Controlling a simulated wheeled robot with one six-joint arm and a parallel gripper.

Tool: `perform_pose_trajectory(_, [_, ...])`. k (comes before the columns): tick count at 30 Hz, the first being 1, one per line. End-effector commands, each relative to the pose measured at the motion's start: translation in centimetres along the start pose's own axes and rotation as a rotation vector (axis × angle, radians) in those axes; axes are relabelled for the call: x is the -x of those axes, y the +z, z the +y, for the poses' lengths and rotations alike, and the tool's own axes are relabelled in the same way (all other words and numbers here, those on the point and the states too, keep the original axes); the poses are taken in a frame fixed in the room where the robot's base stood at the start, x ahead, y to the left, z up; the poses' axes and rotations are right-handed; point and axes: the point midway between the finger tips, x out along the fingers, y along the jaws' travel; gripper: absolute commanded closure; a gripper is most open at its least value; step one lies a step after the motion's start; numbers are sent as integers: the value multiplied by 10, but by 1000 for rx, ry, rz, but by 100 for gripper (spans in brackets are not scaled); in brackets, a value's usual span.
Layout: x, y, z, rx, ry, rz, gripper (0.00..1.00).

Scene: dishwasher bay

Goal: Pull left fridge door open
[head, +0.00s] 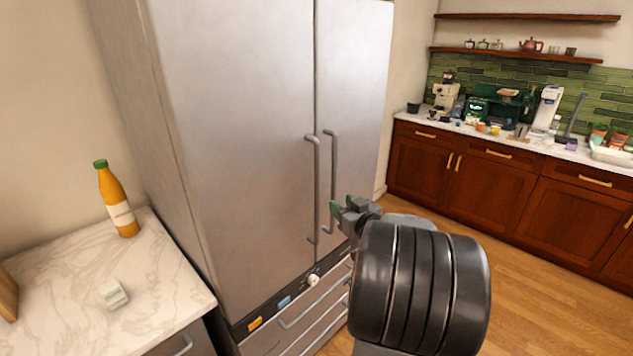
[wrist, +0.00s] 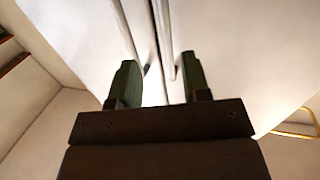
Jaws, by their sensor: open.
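The fridge's left door (head: 235,120) is a broad grey metal panel and looks closed, its edge meeting the right door (head: 355,75). The left door's long vertical handle (head: 316,190) stands beside the seam, close to the right door's handle (head: 331,170). My gripper (head: 341,210) is open, just right of both handles in the head view, with its green-tipped fingers toward the doors. In the wrist view my gripper (wrist: 161,82) has its fingers apart, with the door seam and handle ends showing between and beyond them. I cannot tell whether a finger touches a handle.
Drawers with bar handles (head: 300,310) lie below the doors. At left, a marble counter (head: 160,290) holds an orange bottle (head: 119,205) and a small white box (head: 113,294). Wooden cabinets (head: 480,175) line the back right. Wood floor (head: 535,290) is open at right.

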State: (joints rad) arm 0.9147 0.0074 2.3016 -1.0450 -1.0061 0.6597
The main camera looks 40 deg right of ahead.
Motion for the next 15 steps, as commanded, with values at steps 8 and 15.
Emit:
perform_pose_trajectory(8, [-2, -2, 4, -35, -78, 47, 57])
perform_pose_trajectory(15, [-46, -5, -1, -36, -82, 47, 57])
